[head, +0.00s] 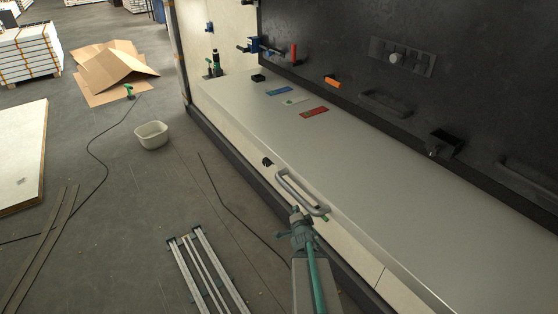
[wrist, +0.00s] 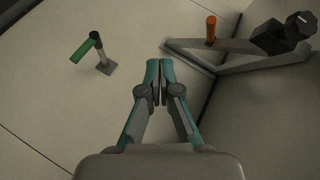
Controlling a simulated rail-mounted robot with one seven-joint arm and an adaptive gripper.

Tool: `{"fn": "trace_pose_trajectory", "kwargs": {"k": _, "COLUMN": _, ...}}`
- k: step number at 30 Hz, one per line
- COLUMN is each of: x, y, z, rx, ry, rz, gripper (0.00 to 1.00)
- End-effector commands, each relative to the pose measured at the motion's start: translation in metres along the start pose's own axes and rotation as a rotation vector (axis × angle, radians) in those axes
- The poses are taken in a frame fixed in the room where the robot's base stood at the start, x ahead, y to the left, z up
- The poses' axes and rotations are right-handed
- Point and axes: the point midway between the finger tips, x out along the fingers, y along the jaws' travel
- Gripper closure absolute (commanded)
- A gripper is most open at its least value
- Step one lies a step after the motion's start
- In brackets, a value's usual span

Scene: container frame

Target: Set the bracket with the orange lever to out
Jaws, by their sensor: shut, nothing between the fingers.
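In the wrist view a grey bracket (wrist: 238,46) of flat bars sits at the upper right. A short orange lever (wrist: 211,29) stands up from its upper bar. A dark knobbed block (wrist: 285,34) is at the bracket's right end. My gripper (wrist: 160,72) points up the picture with its fingers together and empty. It is left of and below the orange lever in the picture, apart from it. I cannot clearly make out this bracket or my fingertips in the head view. Whether the bracket stands in or out is unclear.
A green lever (wrist: 84,49) on a small post is left of my fingers in the wrist view. In the head view a long pale bench (head: 400,205) runs below a dark wall (head: 470,60). A white bin (head: 152,135) and metal rails (head: 205,270) are on the floor.

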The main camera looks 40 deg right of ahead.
Motion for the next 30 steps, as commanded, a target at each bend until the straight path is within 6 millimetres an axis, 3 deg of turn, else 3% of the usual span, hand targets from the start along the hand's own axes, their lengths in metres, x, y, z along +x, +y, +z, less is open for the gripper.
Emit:
{"fn": "trace_pose_trajectory", "kwargs": {"k": 1, "x": -0.003, "y": -0.025, "z": -0.014, "rx": 0.081, "ry": 0.009, "rz": -0.080, "gripper": 1.00}}
{"fn": "trace_pose_trajectory", "kwargs": {"k": 3, "x": -0.006, "y": -0.050, "z": -0.023, "rx": 0.185, "ry": 0.002, "rz": -0.180, "gripper": 1.00}}
{"fn": "trace_pose_trajectory", "kwargs": {"k": 9, "x": -0.017, "y": -0.091, "z": -0.034, "rx": 0.370, "ry": -0.054, "rz": -0.348, "gripper": 1.00}}
{"fn": "trace_pose_trajectory", "kwargs": {"k": 30, "x": 0.002, "y": -0.102, "z": -0.031, "rx": 0.407, "ry": -0.076, "rz": -0.383, "gripper": 1.00}}
